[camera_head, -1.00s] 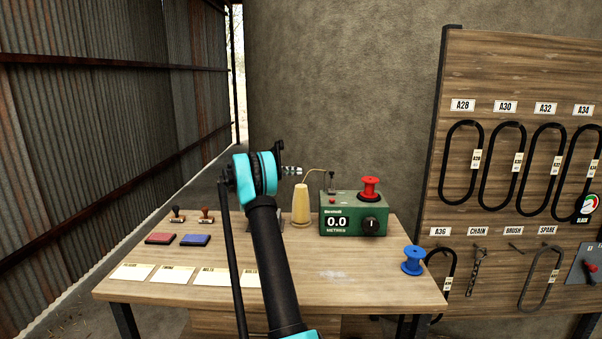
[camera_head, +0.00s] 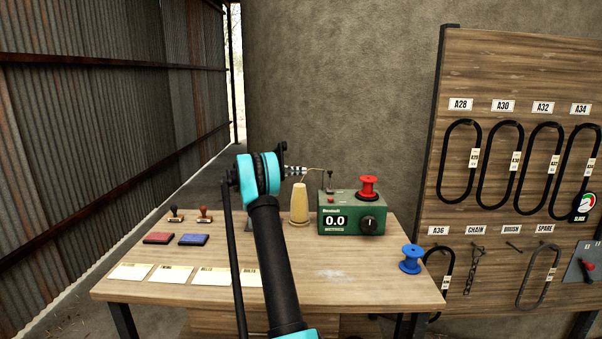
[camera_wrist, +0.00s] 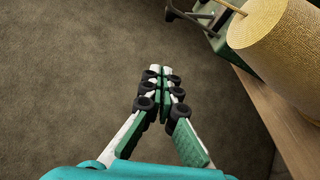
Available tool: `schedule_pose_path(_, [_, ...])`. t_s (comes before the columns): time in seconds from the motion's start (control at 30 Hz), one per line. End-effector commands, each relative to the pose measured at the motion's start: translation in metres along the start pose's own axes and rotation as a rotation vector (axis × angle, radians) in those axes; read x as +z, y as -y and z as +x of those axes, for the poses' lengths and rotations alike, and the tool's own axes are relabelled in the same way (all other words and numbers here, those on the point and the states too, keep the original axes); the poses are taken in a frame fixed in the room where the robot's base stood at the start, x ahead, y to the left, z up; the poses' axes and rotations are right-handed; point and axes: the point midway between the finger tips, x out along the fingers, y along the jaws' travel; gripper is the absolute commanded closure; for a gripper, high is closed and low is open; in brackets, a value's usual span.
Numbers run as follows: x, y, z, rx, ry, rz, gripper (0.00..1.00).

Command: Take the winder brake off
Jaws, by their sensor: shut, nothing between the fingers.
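The green winder (camera_head: 345,222) stands at the back of the workbench, its display reading 0.0, with a black knob on the front and a red spool (camera_head: 368,188) on top. A thin black lever (camera_head: 330,183) stands upright at its left top edge; I cannot tell for sure that it is the brake. My gripper (camera_head: 302,170) is shut and empty, left of the lever and above the twine cone (camera_head: 299,205). In the wrist view the closed fingers (camera_wrist: 158,74) point toward the wall, apart from the cone (camera_wrist: 275,45) and the winder's edge (camera_wrist: 222,38).
A blue spool (camera_head: 411,259) stands at the bench's (camera_head: 350,288) right edge. Two stamps, a red pad (camera_head: 158,238), a blue pad (camera_head: 193,239) and several paper labels lie on the left. A pegboard (camera_head: 500,60) with hanging belts stands to the right.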

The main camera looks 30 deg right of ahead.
Motion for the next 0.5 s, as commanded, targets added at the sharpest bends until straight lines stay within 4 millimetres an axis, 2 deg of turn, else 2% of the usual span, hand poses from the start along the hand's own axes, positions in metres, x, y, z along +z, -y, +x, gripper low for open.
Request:
schedule_pose_path(0.03, [0.001, 0.000, 0.012, -0.001, 0.004, 0.000, 1.00])
schedule_pose_path(0.37, [0.001, 0.000, 0.076, -0.001, 0.002, 0.000, 1.00])
schedule_pose_path(0.5, [0.020, 0.000, 0.077, 0.000, 0.001, 0.000, 1.00])
